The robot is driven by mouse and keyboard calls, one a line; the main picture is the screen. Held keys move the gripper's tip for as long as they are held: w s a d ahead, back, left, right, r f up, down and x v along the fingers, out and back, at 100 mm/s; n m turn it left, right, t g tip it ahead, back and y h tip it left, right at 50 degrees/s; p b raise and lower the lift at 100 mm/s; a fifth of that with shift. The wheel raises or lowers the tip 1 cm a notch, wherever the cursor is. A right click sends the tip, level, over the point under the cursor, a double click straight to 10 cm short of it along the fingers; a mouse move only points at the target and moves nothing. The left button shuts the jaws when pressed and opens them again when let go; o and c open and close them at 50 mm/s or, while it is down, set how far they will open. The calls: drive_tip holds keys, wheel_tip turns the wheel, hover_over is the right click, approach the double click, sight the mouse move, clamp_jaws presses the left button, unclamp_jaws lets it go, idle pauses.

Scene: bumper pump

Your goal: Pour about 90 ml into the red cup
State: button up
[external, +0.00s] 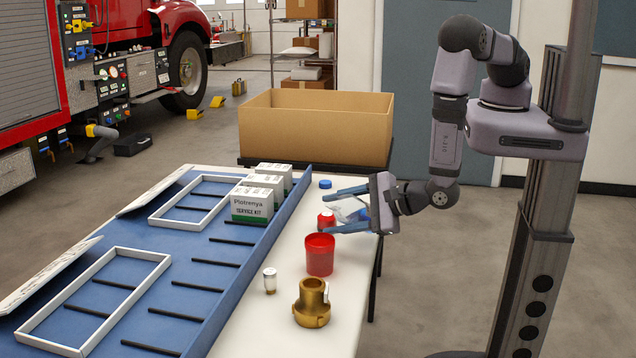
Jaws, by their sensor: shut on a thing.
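The red cup (320,256) stands upright and open-topped on the white table, in front of my gripper. My gripper (342,209) is at the table's right side, its blue fingers pointing left, above and behind the cup. It is shut on a clear, pale container (346,211), which looks tilted; the fingers partly hide it. A smaller red object (326,220) shows by the fingertips, just behind the cup; I cannot tell whether it belongs to the held container. The liquid level in the cup cannot be seen.
A blue cap (325,184) lies behind. White service-kit boxes (252,203) stand on the blue rack (200,245) at left. A large cardboard box (315,130) is behind the table.

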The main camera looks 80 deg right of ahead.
drive_tip(key=r+m+t+b, duration=0.1)
drive_tip(key=m+b, duration=0.1)
drive_tip(key=b, duration=0.1)
drive_tip(key=r+m+t+y+b, duration=0.1)
drive_tip(key=m+t+b, duration=0.1)
drive_tip(key=m+b, duration=0.1)
drive_tip(key=r+m+t+y+b, duration=0.1)
drive_tip(key=m+b, duration=0.2)
drive_tip(key=shift+w+a+r, duration=0.3)
drive_tip(key=shift+a, duration=0.1)
drive_tip(key=shift+m+t, duration=0.3)
